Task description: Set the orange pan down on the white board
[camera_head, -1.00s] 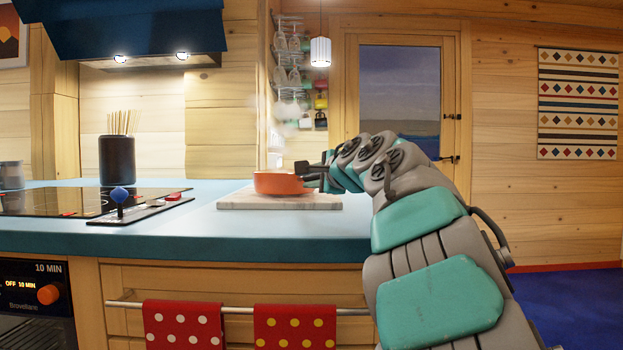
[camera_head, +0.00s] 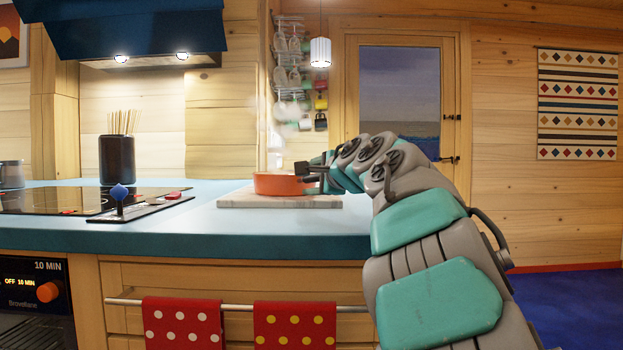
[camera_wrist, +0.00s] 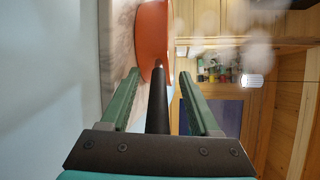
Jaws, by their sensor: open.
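The orange pan (camera_head: 278,184) rests upright on the white board (camera_head: 240,201) on the blue counter, with faint steam above it. In the wrist view the pan (camera_wrist: 152,40) is at the top centre, over the pale board (camera_wrist: 120,45). Its dark handle (camera_wrist: 158,105) runs between the two green fingers of my gripper (camera_wrist: 160,90). The fingers stand apart, with a gap on each side of the handle. In the head view my gripper (camera_head: 313,170) is at the pan's right side, and the handle is mostly hidden there.
A black cooktop (camera_head: 50,201) with a blue-knobbed control strip (camera_head: 140,210) lies to the left. A dark holder with sticks (camera_head: 117,160) stands behind it. Hanging glasses and mugs (camera_head: 295,70) are behind the board. Dotted red towels (camera_head: 184,325) hang below the counter edge.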

